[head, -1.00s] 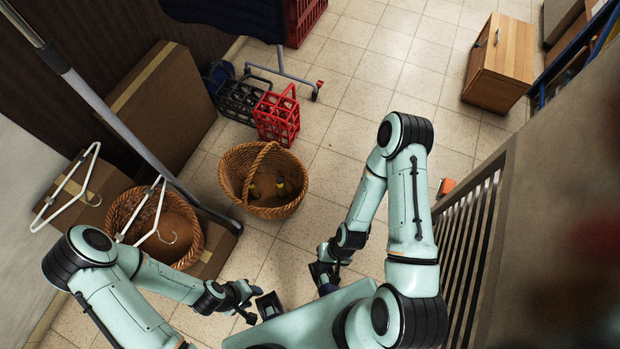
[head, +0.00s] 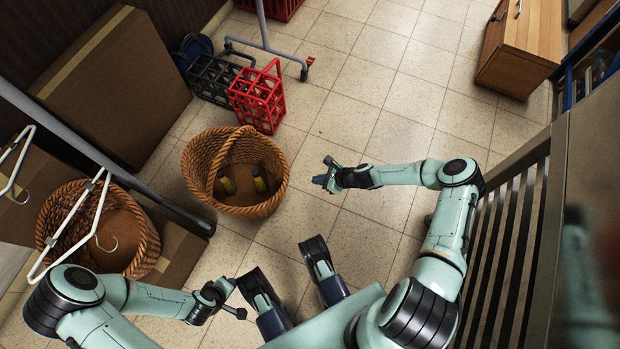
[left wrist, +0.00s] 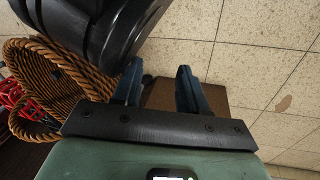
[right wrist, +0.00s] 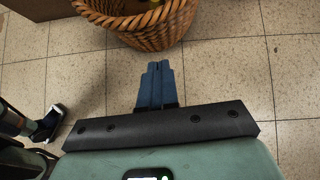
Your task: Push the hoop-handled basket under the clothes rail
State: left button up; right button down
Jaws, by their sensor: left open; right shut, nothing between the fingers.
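The hoop-handled wicker basket (head: 214,195) stands upright on the tiled floor with dark, yellow-marked items inside. My right gripper (head: 323,181) is shut and empty, low to the right of the basket and apart from it. In the right wrist view its closed fingers (right wrist: 157,66) point at the basket's side (right wrist: 150,38). My left gripper (head: 232,298) is open and empty, nearer to me; the left wrist view shows the basket (left wrist: 45,70) to its left. A wheeled metal foot (head: 265,45), seemingly the clothes rail's, stands beyond the basket; its top is out of view.
A red bottle crate (head: 258,98) and a black one (head: 212,80) stand just behind the basket. A second wicker basket (head: 145,235), white hangers (head: 75,232) and a grey pole (head: 110,165) are at left. A wooden cabinet (head: 525,45) is far right; the middle floor is clear.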

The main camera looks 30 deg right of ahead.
pick_arm(q)
jog(key=s+a+f+g+b, duration=0.1)
jog(key=s+f+g+b, duration=0.2)
jog(key=s+f, duration=0.3)
jog(key=s+b, duration=0.1)
jog(key=s, duration=0.2)
jog(key=shift+s+n, duration=0.25)
jog(key=shift+n, duration=0.05)
pick_arm(e)
jog(key=w+a+f, duration=0.6)
jog(key=w+a, duration=0.1)
pick_arm(q)
jog(key=shift+a, duration=0.1)
